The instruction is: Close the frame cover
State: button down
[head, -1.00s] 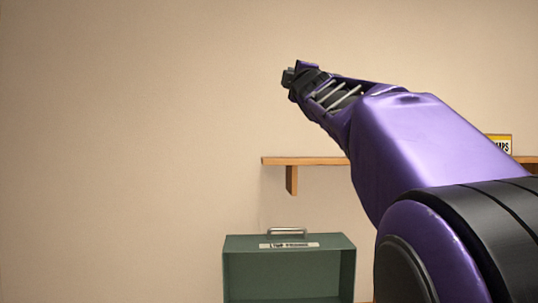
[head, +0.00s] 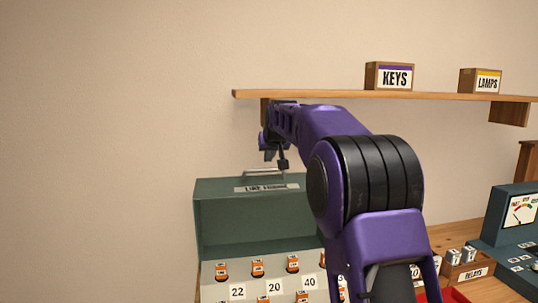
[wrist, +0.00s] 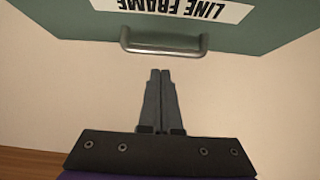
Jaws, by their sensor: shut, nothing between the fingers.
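The frame cover (head: 225,212) is a dark green box-like hood that stands raised, with a light label on its top. A silver bar handle (head: 265,171) sits along its upper edge; the handle also shows in the wrist view (wrist: 164,44). Below the cover, the open line frame shows a pale panel (head: 262,275) with orange plugs and number tags. My gripper (head: 283,163) is beside and just above the handle, pointing down. In the wrist view my gripper (wrist: 160,73) is shut and empty, its fingertips just short of the handle; I cannot tell whether they touch.
A wooden shelf (head: 340,95) with a KEYS box (head: 389,76) and a LAMPS box (head: 480,80) runs along the wall above. The wall to the left is bare.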

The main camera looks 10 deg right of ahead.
jog(key=x, duration=0.7)
jog(key=shift+r, duration=0.1)
jog(key=shift+s, duration=0.1)
